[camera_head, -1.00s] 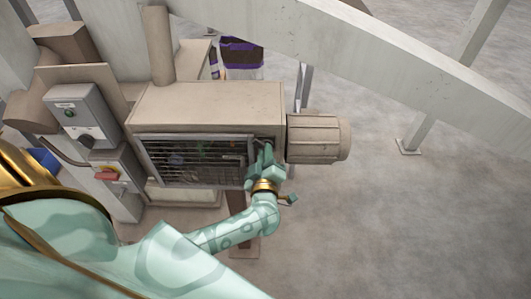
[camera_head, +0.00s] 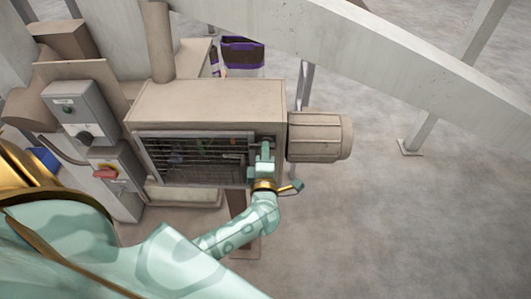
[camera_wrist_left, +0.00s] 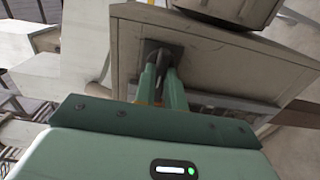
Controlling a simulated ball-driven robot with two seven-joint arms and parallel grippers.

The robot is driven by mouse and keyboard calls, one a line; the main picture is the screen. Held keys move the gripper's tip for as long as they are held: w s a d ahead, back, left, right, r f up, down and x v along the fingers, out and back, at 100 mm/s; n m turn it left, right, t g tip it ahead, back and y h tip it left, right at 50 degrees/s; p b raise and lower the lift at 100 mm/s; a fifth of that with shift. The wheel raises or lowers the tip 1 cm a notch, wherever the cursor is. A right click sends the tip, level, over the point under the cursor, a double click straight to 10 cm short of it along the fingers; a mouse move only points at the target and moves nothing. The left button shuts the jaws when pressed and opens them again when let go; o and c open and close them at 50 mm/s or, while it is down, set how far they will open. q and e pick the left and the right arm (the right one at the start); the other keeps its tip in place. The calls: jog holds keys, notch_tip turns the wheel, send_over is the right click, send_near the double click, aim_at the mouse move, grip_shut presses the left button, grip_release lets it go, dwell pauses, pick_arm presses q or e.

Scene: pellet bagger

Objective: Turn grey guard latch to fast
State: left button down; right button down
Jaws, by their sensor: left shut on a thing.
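The beige machine box (camera_head: 205,105) has a wire-mesh guard (camera_head: 190,160) on its front. My left gripper (camera_head: 265,152) is at the guard's right end, against the front face. In the left wrist view its two green fingers (camera_wrist_left: 165,85) are shut on the grey guard latch (camera_wrist_left: 154,58), a narrow handle in front of a dark plate on the beige face. The fingers hide most of the latch, and its exact angle is hard to tell. My right gripper is not in view.
A ribbed motor housing (camera_head: 318,137) sticks out on the box's right. Grey control boxes with a black knob (camera_head: 85,138) and a red handle (camera_head: 105,172) stand at left. A large pale beam (camera_head: 370,50) crosses above. The floor at right is clear.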

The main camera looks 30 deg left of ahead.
pick_arm(q)
jog(key=shift+f, duration=0.1)
dwell(0.3)
jog(key=c, duration=1.5)
grip_release()
jog(key=shift+o, duration=0.2)
jog(key=shift+s, duration=0.1)
jog(key=b+v, duration=0.3)
jog(key=v, duration=1.3)
jog(key=shift+s+n, duration=0.15)
jog(key=shift+n, duration=0.15)
